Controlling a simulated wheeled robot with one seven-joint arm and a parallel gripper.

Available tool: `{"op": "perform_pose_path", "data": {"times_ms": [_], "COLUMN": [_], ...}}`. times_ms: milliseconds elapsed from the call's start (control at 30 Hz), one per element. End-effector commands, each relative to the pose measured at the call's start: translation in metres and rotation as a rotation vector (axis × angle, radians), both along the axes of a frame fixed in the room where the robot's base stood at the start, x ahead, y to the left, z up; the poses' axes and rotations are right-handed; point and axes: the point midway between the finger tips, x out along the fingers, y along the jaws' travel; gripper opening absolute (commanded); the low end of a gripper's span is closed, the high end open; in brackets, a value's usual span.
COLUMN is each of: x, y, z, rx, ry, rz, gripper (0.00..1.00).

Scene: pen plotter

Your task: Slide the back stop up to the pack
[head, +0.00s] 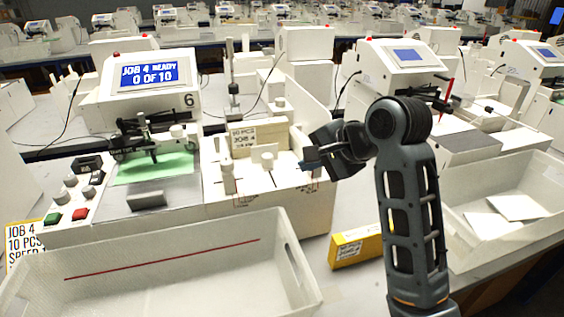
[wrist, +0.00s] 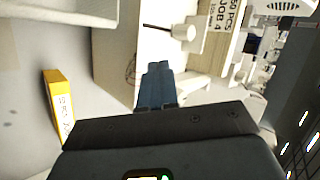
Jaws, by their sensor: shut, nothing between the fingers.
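The pack (head: 243,137), a cream block labelled 50 PCS JOB 4, sits on the white feed bed right of the plotter's screen. It also shows in the wrist view (wrist: 222,30). A small white knobbed piece (head: 265,156), which looks like the back stop, stands in front of the pack. The wrist view shows a white knob (wrist: 188,36) on a dark rod close beside the pack; I cannot tell whether they touch. My gripper (head: 306,166) is shut and empty at the bed's right side, apart from the knobbed piece. Its blue fingertips (wrist: 158,72) point towards the bed.
The plotter's screen (head: 148,70) reads JOB 4 READY, 0 OF 10. A white open bin (head: 290,262) stands in front. A yellow box (head: 355,247) lies on the table below my arm. Another bin (head: 535,165) with white sheets is at right.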

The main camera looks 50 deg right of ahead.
Motion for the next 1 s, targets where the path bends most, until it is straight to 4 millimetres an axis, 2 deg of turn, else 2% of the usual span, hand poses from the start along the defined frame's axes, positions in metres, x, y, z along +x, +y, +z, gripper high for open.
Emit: {"op": "perform_pose_path", "data": {"times_ms": [367,500,633,1000], "x": [0.054,0.075,0.086,0.091], "y": [-0.008,-0.011,-0.013,-0.013], "z": [-0.051,-0.046,-0.047,-0.048], "rx": [0.002,-0.001,-0.001,0.0], "ry": [0.002,-0.001,-0.001,-0.002], "rz": [0.001,0.001,0.001,0.0], "gripper": [0.0,0.0,0.0,0.0]}}
